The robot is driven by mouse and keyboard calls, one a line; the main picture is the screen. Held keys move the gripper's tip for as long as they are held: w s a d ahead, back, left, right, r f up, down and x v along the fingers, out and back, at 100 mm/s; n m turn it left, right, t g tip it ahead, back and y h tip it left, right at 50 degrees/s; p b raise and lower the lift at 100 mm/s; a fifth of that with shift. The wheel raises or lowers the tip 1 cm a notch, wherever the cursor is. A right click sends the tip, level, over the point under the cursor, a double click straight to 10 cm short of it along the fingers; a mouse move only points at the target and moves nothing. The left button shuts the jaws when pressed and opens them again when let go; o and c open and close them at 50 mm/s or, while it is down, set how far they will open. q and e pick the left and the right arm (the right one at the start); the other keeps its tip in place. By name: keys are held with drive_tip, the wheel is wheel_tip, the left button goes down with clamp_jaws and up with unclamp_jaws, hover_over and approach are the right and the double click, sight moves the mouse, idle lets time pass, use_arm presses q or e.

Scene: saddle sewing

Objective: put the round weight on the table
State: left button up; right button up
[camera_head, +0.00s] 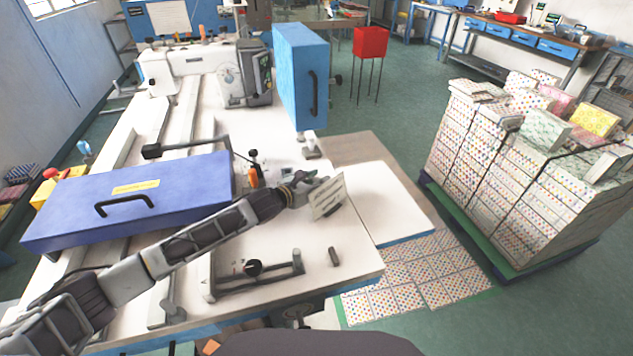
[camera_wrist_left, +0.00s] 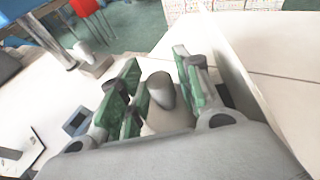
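My left gripper (camera_head: 316,187) is low over the right part of the white table (camera_head: 285,245). In the left wrist view its green-padded fingers (camera_wrist_left: 158,72) stand apart. A grey, round-topped cylinder on a pale, wider base (camera_wrist_left: 161,91) is between the fingers, with a narrow gap showing at each side. It may be the round weight; its lower part is hidden by the gripper. A smaller dark grey cylinder (camera_head: 334,257) lies or stands near the table's front right. My right gripper is not in view.
A pale slotted plate (camera_head: 328,196) is beside the left gripper. A blue case (camera_head: 135,200) lies behind my left arm. A tall blue box (camera_head: 300,75) stands at the back. A white side surface (camera_head: 385,205) is bare. Stacked patterned boxes (camera_head: 520,165) stand at right.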

use_arm(q)
drive_tip(key=shift+o, duration=0.2)
drive_tip(key=shift+r, duration=0.15)
drive_tip(key=shift+v, duration=5.65)
drive_tip(key=shift+s+a+r, duration=0.15)
drive_tip(key=shift+s+a, duration=0.05)
drive_tip(key=shift+a, duration=0.05)
